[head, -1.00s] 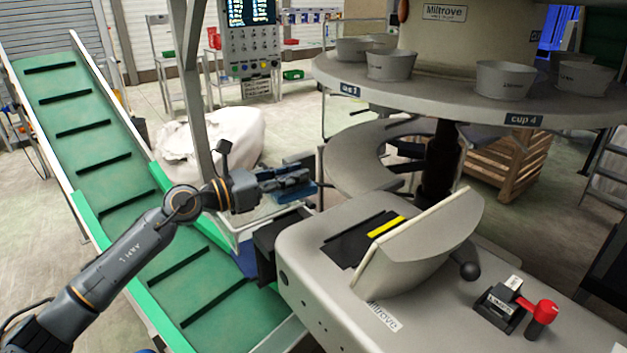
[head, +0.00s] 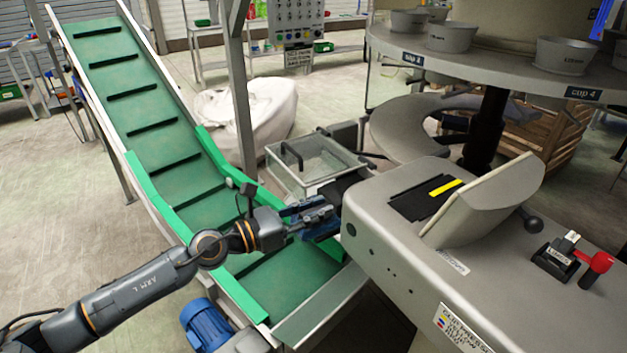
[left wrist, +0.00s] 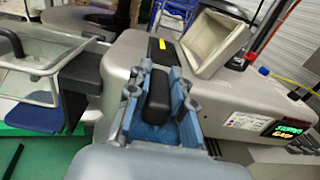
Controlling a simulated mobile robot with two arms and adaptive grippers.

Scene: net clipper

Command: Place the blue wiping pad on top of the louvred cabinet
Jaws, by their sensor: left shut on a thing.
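My left gripper (head: 318,214) is over the lower end of the green conveyor, close to the left end of the grey machine. In the head view the fingers mostly hide the pad. I cannot make out louvres on any cabinet here for certain. My right gripper is not in view.
The grey machine (head: 385,235) carries a black panel with a yellow strip, a tilted hopper (head: 490,205) and a red-knobbed lever (head: 597,265). A clear-walled bin (head: 290,178) stands behind my gripper. The green conveyor (head: 150,108) rises to the left. A round table with cups (head: 450,37) overhangs behind.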

